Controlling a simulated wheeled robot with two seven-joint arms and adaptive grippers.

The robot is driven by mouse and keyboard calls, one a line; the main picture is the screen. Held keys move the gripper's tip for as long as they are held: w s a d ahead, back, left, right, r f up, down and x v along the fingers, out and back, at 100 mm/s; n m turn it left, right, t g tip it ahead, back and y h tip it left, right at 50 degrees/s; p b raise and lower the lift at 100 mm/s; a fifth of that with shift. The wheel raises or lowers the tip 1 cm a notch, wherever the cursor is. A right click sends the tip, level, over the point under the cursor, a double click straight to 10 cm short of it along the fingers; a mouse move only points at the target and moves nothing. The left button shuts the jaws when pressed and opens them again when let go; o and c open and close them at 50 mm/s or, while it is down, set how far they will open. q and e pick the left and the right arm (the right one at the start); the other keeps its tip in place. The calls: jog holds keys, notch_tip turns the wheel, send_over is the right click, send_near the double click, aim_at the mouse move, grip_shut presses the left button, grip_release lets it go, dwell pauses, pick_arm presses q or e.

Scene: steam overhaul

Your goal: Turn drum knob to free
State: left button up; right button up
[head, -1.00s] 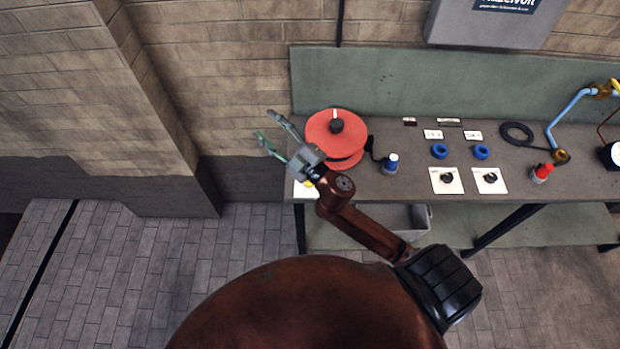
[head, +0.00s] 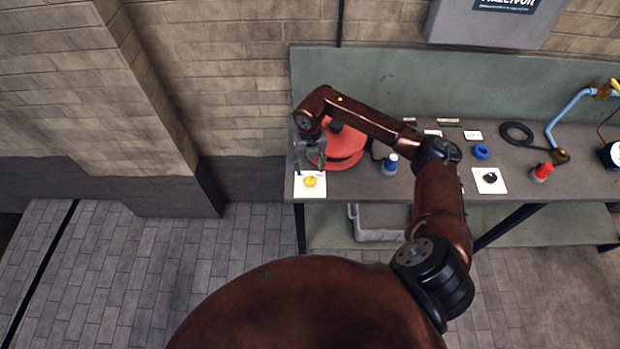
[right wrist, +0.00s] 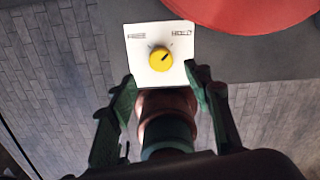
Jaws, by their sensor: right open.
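The yellow drum knob (head: 310,182) sits on a white plate (head: 302,192) at the bench's left front corner. In the right wrist view the knob (right wrist: 160,58) has a dark mark pointing up and right, toward the word HOLD; FREE is printed at the plate's upper left. My right gripper (head: 309,167) is open and points down near the knob. In the right wrist view its two fingers (right wrist: 160,78) are apart on either side, just below the knob, with nothing between them; contact does not show. The red drum (head: 345,150) is partly hidden by my right arm. My left gripper is not in view.
A blue-capped bottle (head: 390,165), blue ring (head: 481,152), black knob on a white plate (head: 490,178) and red-capped bottle (head: 543,171) stand further right on the bench. A grey bin (head: 380,225) is on the lower shelf. Floor to the left is clear.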

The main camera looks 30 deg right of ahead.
aim_at(310, 180)
notch_tip(310, 180, down, 8)
jog(key=shift+r+p, duration=0.2)
jog(key=shift+p, duration=0.25)
jog(key=shift+c, duration=0.2)
jog(key=c, duration=1.1)
